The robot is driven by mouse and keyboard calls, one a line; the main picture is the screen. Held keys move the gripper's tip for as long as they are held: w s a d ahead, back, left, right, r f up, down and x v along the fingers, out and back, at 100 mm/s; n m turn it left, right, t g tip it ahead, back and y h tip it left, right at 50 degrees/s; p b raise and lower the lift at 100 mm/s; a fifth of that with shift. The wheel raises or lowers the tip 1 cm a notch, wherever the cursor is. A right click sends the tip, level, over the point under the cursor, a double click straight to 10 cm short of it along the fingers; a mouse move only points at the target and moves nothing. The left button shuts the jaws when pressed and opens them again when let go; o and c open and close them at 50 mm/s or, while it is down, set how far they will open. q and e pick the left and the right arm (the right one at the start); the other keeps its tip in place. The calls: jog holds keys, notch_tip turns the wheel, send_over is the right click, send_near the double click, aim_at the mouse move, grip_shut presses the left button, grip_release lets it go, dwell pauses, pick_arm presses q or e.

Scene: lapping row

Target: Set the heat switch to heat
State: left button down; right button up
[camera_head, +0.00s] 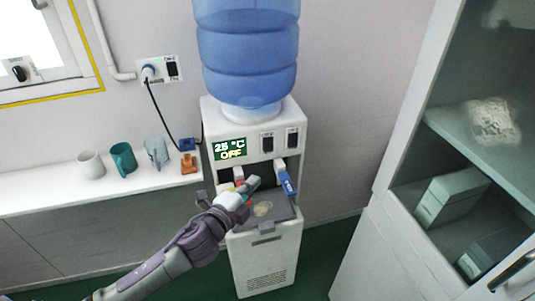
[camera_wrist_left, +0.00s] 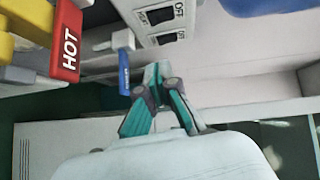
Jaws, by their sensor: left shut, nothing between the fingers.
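The water dispenser (camera_head: 222,116) has a lit display (camera_head: 230,149) reading 25 °C and OFF. Two dark rocker switches, a left one (camera_head: 267,141) and a right one (camera_head: 292,138), sit beside it; their labels are too small to read here. The wrist view shows switches (camera_wrist_left: 167,38) with OFF lettering; I cannot tell which is heat. My left gripper (camera_head: 252,185) is shut and empty, below the switches in front of the tap recess. Its closed fingertips (camera_wrist_left: 157,72) show below the switches in the wrist view, apparently not touching them. My right gripper is out of view.
A red HOT tap lever (camera_wrist_left: 68,40) and a blue lever (camera_head: 286,183) hang close to my gripper. A drip tray (camera_head: 283,212) lies below. Mugs (camera_head: 122,158) stand on the left shelf; an open cabinet (camera_head: 400,190) is at right.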

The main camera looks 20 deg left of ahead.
pick_arm(q)
jog(key=p, duration=0.2)
send_near(271, 150)
jog(key=w+d, duration=0.3)
jog(key=d, duration=0.1)
jog(key=w+a, duration=0.2)
jog(key=w, duration=0.1)
jog(key=shift+w+a+f, duration=0.15)
jog(key=shift+a+f, duration=0.1)
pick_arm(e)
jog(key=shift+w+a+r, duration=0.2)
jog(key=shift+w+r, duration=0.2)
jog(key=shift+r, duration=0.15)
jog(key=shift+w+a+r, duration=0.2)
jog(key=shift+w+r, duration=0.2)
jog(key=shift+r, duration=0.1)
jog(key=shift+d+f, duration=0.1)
pick_arm(q)
jog(key=shift+w+a+f+b, duration=0.15)
jog(key=shift+f+b, duration=0.1)
jog(key=shift+b, duration=0.75)
jog(key=shift+r+p, duration=0.2)
jog(key=shift+p, duration=0.1)
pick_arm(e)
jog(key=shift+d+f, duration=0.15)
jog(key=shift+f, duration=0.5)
pick_arm(q)
jog(key=shift+f, duration=0.1)
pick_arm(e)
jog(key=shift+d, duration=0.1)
